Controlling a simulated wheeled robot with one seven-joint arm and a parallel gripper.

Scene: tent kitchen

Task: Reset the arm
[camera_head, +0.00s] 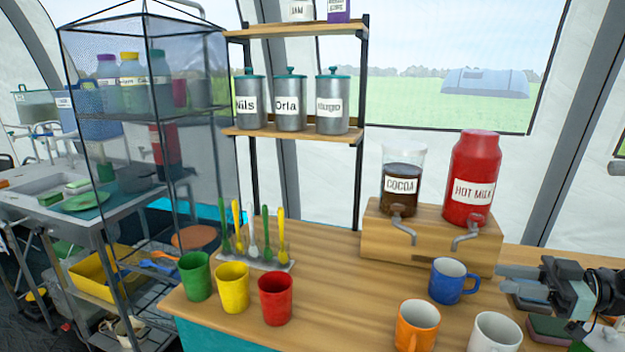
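My gripper (506,279) reaches in from the right edge, with its light grey fingers pointing left above the right part of the wooden counter (365,275). It is right of the blue mug (451,281) and apart from it. No object shows between the fingers. The view does not show clearly how far apart they are.
An orange mug (416,326) and a white mug (494,334) stand at the front. A wooden stand (428,240) bears the cocoa (402,180) and red hot milk (472,178) dispensers. Green (196,276), yellow (232,288) and red (276,298) cups stand left.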

